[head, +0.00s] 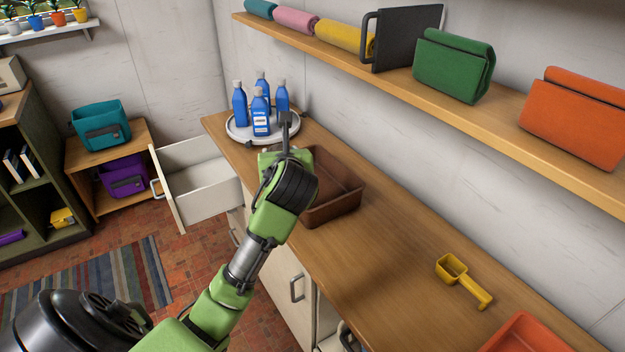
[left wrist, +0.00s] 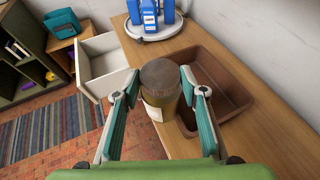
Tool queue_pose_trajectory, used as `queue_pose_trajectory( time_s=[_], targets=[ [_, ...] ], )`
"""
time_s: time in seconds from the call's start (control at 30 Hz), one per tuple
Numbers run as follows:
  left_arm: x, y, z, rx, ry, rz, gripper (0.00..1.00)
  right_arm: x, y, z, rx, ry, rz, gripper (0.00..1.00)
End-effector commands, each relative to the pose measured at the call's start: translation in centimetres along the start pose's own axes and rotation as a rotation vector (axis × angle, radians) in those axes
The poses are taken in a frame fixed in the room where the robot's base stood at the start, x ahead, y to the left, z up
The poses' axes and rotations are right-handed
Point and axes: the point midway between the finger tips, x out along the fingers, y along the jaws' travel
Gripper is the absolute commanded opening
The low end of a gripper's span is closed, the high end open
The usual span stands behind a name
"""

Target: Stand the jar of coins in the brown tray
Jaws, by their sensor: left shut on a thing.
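In the left wrist view the jar (left wrist: 160,92) has a dark round lid and a pale label on its side. My left gripper (left wrist: 160,82) is shut on it, with one teal-padded finger on each side. The jar looks upright, beside the left edge of the brown tray (left wrist: 248,98), overlapping its near-left part in the picture; its height above the counter is unclear. In the head view the brown tray (head: 349,192) lies on the counter, partly behind my left arm. My arm hides the jar there. The visible part of the tray is empty. My right gripper is not in view.
A round white tray (head: 236,131) with several blue bottles (head: 261,112) stands beyond the brown tray. A yellow scoop (head: 466,283) and an orange tray (head: 525,335) lie on the counter toward the lower right. An open drawer (head: 205,185) juts out left. A shelf runs above.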

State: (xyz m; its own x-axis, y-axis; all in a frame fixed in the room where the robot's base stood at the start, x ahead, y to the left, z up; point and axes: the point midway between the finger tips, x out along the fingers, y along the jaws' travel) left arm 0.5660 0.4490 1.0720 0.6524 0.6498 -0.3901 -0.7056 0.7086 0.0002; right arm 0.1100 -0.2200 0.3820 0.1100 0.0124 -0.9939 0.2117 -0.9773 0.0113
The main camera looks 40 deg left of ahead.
Motion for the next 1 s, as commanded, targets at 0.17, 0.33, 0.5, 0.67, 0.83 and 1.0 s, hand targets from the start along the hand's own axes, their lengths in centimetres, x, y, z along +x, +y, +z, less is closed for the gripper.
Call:
queue_pose_trajectory(
  time_s=[0.17, 0.33, 0.5, 0.67, 0.83, 1.0],
  targets=[
    [1.8, -2.9, -0.6, -0.002, 0.001, -0.005, 0.0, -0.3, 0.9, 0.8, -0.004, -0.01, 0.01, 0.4],
    [4.1, -6.3, -1.4, -0.001, 0.0, -0.004, 0.0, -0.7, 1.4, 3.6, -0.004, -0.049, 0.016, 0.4],
    [6.5, -9.0, -3.2, 0.002, 0.001, -0.003, 0.0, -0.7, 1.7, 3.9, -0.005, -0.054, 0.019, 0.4],
    [8.4, -10.8, -5.0, 0.0, -0.002, -0.003, 0.0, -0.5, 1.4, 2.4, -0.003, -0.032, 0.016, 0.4],
    [9.2, -11.5, -5.7, -0.002, -0.005, -0.003, 0.0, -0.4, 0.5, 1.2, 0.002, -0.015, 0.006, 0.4],
    [10.1, -12.1, -7.1, 0.001, -0.001, -0.002, 0.0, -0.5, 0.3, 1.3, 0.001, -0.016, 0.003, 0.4]
  ],
)
